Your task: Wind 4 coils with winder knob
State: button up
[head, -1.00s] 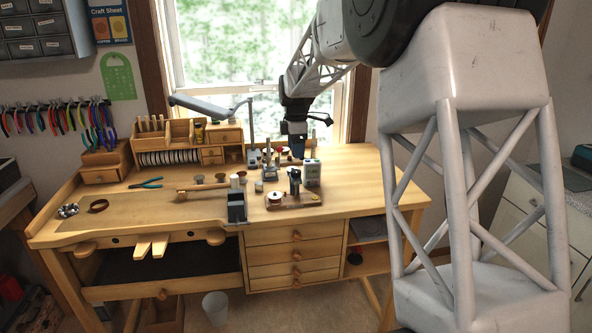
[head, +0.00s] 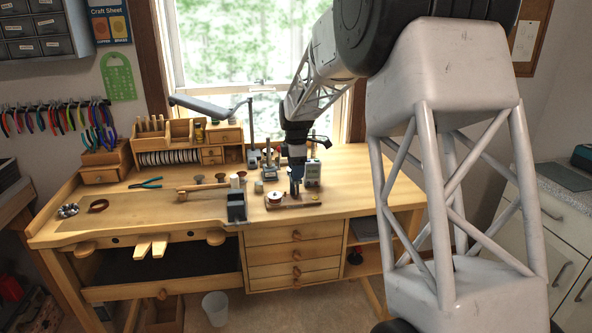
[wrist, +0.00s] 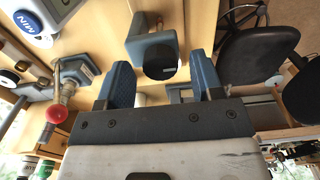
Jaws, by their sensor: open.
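The winder stands on a small wooden base (head: 305,203) on the bench, with a white spool (head: 274,197) at the base's left end. In the head view my gripper (head: 296,186) is lowered at the winder and hides most of its upright part. In the wrist view my gripper (wrist: 160,85) is open, with one blue finger to each side. A grey block with a dark round face (wrist: 158,58), which looks like the winder with its knob, shows between and beyond the fingers. I cannot tell whether a finger touches it.
A device with a small screen (head: 312,172) stands close to the right of my gripper. A dark grey box (head: 236,205) stands to the left. A red-knobbed tool (wrist: 57,113) is near the left finger in the wrist view. The bench top (head: 370,180) is clear on the right.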

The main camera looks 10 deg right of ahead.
jog(key=shift+f, duration=0.3)
jog(key=c, duration=0.9)
jog(key=shift+m, duration=0.4)
